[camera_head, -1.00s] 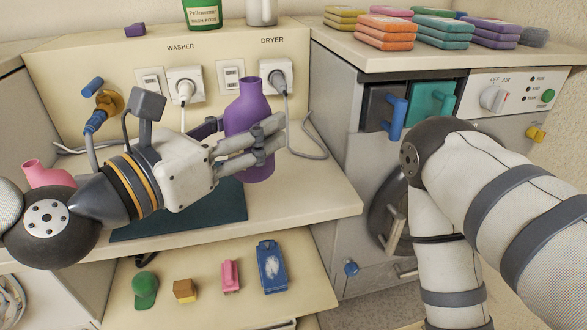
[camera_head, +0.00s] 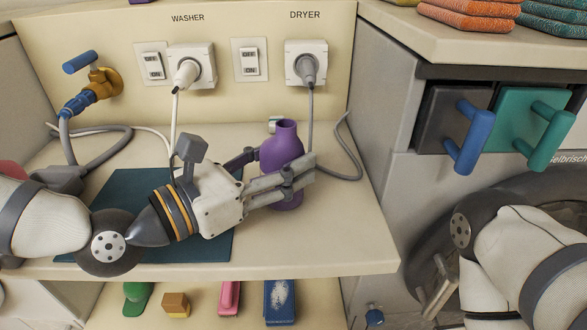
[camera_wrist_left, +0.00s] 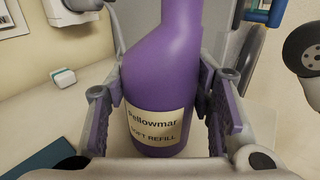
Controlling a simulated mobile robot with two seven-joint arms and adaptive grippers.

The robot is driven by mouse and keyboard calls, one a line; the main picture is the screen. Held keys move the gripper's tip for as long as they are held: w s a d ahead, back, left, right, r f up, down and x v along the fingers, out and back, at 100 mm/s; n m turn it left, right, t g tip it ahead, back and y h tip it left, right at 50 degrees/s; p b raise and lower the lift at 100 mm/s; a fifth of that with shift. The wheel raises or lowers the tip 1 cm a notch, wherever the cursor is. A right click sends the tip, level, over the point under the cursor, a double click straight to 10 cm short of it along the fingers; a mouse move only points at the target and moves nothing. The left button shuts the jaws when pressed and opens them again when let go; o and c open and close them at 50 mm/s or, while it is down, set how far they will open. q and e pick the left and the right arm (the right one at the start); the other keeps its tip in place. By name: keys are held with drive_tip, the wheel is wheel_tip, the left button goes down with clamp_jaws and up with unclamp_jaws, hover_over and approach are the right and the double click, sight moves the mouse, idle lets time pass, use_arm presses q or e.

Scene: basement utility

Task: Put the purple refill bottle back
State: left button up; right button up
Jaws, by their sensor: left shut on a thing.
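The purple refill bottle (camera_head: 281,152) stands upright over the pale bench (camera_head: 330,240), right of the teal mat (camera_head: 118,190) and below the dryer socket. My left gripper (camera_head: 292,174) is shut around its body, coming in from the left. In the left wrist view the bottle (camera_wrist_left: 165,60) sits between both fingers, its label facing the camera. I cannot tell whether its base touches the bench.
A brass tap (camera_head: 98,85) is at the left. Brushes and blocks lie on the lower shelf. Blue (camera_head: 468,135) and teal (camera_head: 540,135) handles stick out at the right.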

use_arm(q)
drive_tip(key=shift+s+f, duration=0.35)
drive_tip(key=shift+s, duration=0.25)
drive_tip(key=shift+a, duration=0.15)
drive_tip(key=shift+w, duration=0.25)
drive_tip(key=shift+f, duration=0.25)
drive_tip(key=o, duration=1.2)
drive_tip(key=shift+r, duration=0.15)
use_arm(e)
drive_tip(key=shift+s+f, duration=0.35)
drive_tip(key=shift+s, duration=0.4)
use_arm(q)
drive_tip(key=shift+r, duration=0.1)
